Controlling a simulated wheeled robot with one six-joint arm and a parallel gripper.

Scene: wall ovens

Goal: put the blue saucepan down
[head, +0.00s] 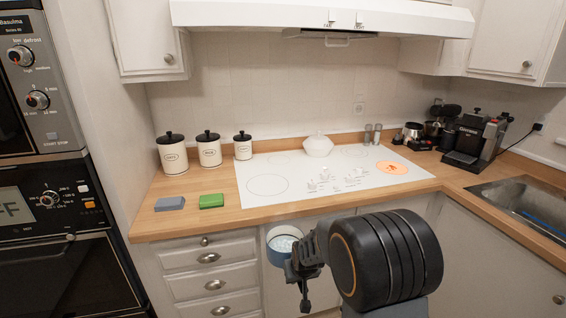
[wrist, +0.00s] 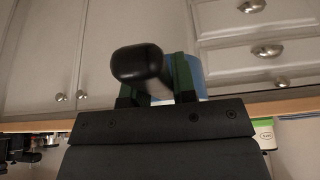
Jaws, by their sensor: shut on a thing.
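The blue saucepan (head: 275,256) hangs in front of the counter's front edge, before the cabinet fronts, with its pale inside partly visible from above. My gripper (head: 298,268) is shut on its handle. In the wrist view, the black handle (wrist: 138,63) points toward the camera between the fingers of my gripper (wrist: 155,85). Only a blue strip of the saucepan's body (wrist: 193,76) shows behind them. The saucepan is off the worktop, and my arm hides its right side in the head view.
A white hob (head: 222,178) has an orange-lit zone (head: 392,168) at right and a white lidded pot (head: 318,146) at the back. A grey block (head: 170,204) and green block (head: 212,201) lie left. Canisters (head: 208,150) stand behind; coffee machine (head: 478,140) and sink (head: 525,205) are right.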

